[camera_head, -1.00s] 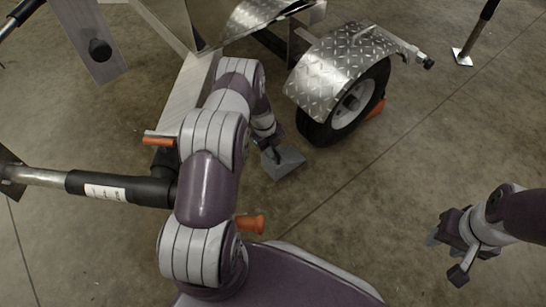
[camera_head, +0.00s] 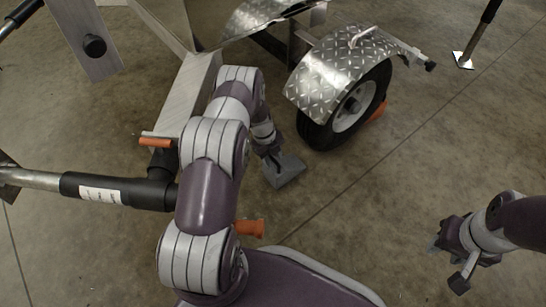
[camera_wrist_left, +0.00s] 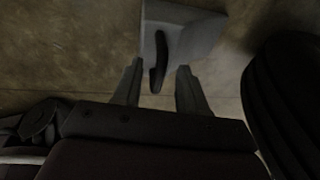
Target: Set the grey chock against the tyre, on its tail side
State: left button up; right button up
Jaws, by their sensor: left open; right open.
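The grey chock (camera_head: 288,174) is on the floor, in front of and a little left of the tyre (camera_head: 316,136), with a narrow strip of floor between them. My left gripper (camera_head: 268,156) is right above the chock. In the left wrist view my left gripper (camera_wrist_left: 158,82) is open, with the dark handle (camera_wrist_left: 158,62) of the grey chock (camera_wrist_left: 192,30) between its fingers. The dark tyre (camera_wrist_left: 282,105) fills the right side there. My right gripper (camera_head: 450,258) is open and empty at the right, away from the tyre.
An orange chock (camera_head: 378,111) lies at the tyre's far right side. The diamond-plate mudguard (camera_head: 333,70) covers the tyre's top. The trailer's metal beam (camera_head: 185,100) and a black-sleeved bar (camera_head: 115,190) are left of my left arm.

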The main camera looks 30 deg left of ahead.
pick_arm(q)
jog(key=w+p+v, duration=0.1)
jog(key=p+v, duration=0.5)
jog(key=v, duration=0.5)
jog(key=s+d+r+n+y, duration=0.1)
jog(key=s+d+r+n, duration=0.1)
jog(key=d+r+n, duration=0.3)
jog(key=s+d+r+n, duration=0.1)
jog(key=r+n, duration=0.2)
jog(key=r, duration=0.5)
jog(key=s+d+r+n, duration=0.4)
jog(key=s+r+n, duration=0.2)
jog(key=s+n, duration=0.1)
jog(key=s+d+r+n+y, duration=0.1)
jog(key=s+d+r+n, duration=0.3)
jog(key=s, duration=0.6)
jog(key=r+n, duration=0.2)
jog(key=n, duration=0.1)
jog(key=shift+s+d+t, duration=0.15)
jog(key=shift+d+t, duration=0.1)
jog(key=shift+t, duration=0.15)
jog(key=shift+r, duration=0.1)
